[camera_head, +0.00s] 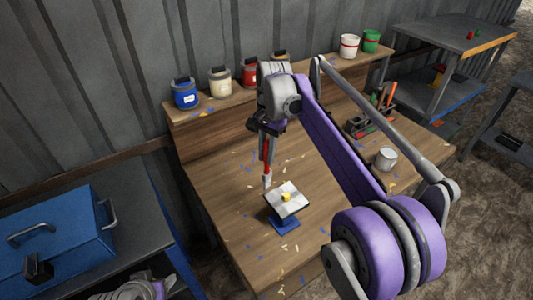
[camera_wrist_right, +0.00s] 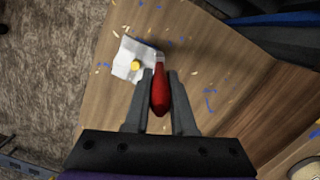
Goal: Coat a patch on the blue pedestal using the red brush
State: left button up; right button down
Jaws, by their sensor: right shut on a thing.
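The red brush (camera_head: 267,158) is upright in my right gripper (camera_head: 266,150), with its pale tip pointing down. The brush handle (camera_wrist_right: 160,90) also shows between the fingers of the right gripper (camera_wrist_right: 161,80) in the wrist view. The blue pedestal (camera_head: 285,224) stands on the workbench and bears a tilted whitish-grey plate (camera_head: 278,206) with a small yellow piece (camera_head: 285,197) on it. In the wrist view the plate (camera_wrist_right: 123,68) lies just left of the brush tip. The tip is near the plate's far left edge; I cannot tell whether they touch.
Blue (camera_head: 186,98), cream (camera_head: 220,88) and red (camera_head: 249,76) paint cans stand on the workbench's back shelf. A grey mug (camera_head: 385,159) and a tool rack (camera_head: 362,126) are at the right. A blue toolbox (camera_head: 50,245) is at the left. Blue and pale flecks dot the wooden top.

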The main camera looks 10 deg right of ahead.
jog(key=n, duration=0.6)
jog(key=shift+n+h, duration=0.3)
jog(key=n, duration=0.7)
jog(key=shift+h, duration=0.4)
